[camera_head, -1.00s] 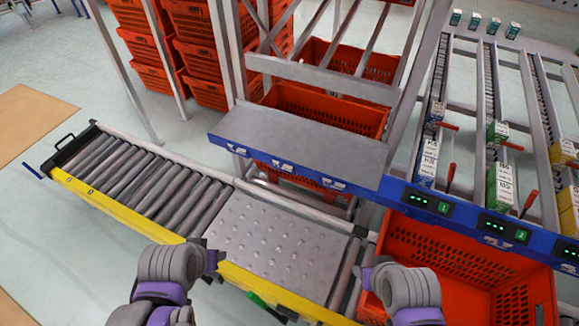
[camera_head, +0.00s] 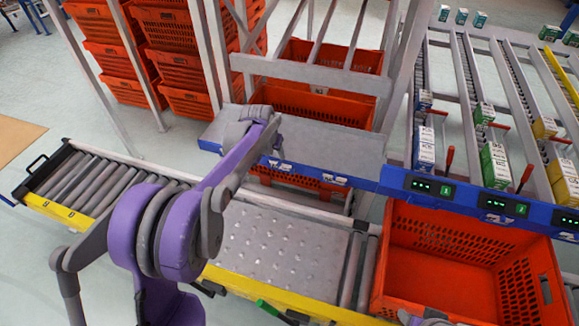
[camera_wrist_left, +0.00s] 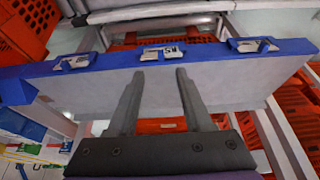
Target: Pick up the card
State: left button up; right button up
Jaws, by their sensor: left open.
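Small white cards in clip holders sit along the blue front edge of a grey shelf (camera_head: 340,150). In the head view the middle card (camera_head: 281,165) and the one at the right (camera_head: 334,180) show. My left arm hides the left part of the shelf. My left gripper (camera_head: 274,142) is over the shelf, close to the middle card. In the left wrist view the left gripper (camera_wrist_left: 160,74) is open and empty, its two fingers pointing at the middle card (camera_wrist_left: 166,52), which bears dark marks. The card appears just beyond the fingertips; contact cannot be told.
A roller conveyor (camera_head: 110,190) with a yellow edge runs below the shelf, beside a studded metal plate (camera_head: 280,250). An orange tote (camera_head: 440,265) stands at the right. Flow racks with small boxes (camera_head: 494,165) are beyond it. Stacked orange totes (camera_head: 165,60) stand behind.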

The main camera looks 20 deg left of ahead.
aim_at(278, 165)
pick_arm(q)
jog(key=x, duration=0.9)
jog(key=shift+a+f, duration=0.1)
jog(key=shift+f, duration=0.25)
jog(key=shift+s, duration=0.1)
grip_shut()
